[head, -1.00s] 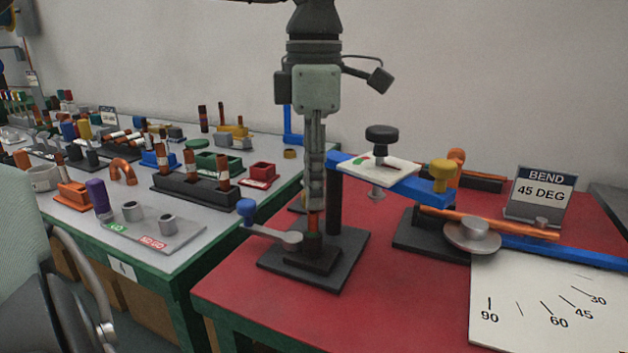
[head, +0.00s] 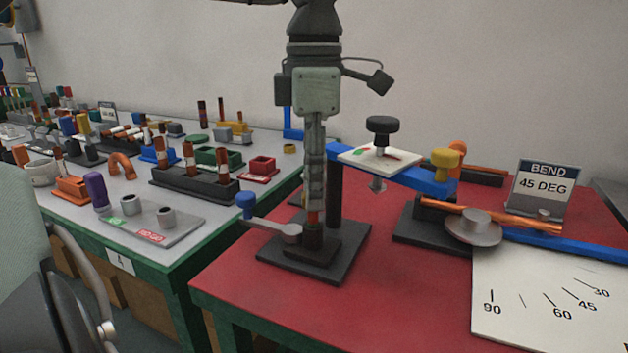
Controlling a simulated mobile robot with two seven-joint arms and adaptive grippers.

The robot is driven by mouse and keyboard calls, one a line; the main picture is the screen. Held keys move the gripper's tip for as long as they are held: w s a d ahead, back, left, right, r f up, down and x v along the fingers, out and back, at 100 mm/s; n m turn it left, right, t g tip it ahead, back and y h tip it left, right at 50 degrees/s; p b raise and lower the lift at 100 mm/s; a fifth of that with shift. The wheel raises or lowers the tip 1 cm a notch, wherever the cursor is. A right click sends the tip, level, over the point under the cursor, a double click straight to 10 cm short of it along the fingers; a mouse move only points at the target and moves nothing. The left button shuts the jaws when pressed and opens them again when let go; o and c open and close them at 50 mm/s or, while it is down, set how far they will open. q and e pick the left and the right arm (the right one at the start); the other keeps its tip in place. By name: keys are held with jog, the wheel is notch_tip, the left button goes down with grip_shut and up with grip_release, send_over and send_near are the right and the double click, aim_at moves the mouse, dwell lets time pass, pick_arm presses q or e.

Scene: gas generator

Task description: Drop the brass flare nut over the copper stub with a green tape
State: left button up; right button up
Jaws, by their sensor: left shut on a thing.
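My left gripper (head: 314,205) comes down from the top of the picture and is seen edge-on. It is shut on a copper-coloured piece (head: 313,218), which shows just below the fingertips. That piece stands at the dark block on a black base (head: 300,262); whether it touches the block I cannot tell. Copper stubs with pale bands stand in a black rack (head: 195,186) on the grey bench to the left. I cannot make out green tape on any of them. A small brass-coloured ring (head: 289,149) lies at the bench's back right. My right gripper is not seen.
A lever with a blue knob (head: 246,201) sticks out left of the black base. A blue-armed bender with a black knob (head: 382,124) stands right of it, beside a white angle plate (head: 540,300). The red table's (head: 400,310) front middle is clear.

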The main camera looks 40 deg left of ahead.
pick_arm(q)
jog(key=shift+f+b, duration=0.7)
jog(key=shift+f, duration=0.3)
jog(key=o, duration=0.8)
notch_tip(320, 180, up, 12)
dwell(0.6)
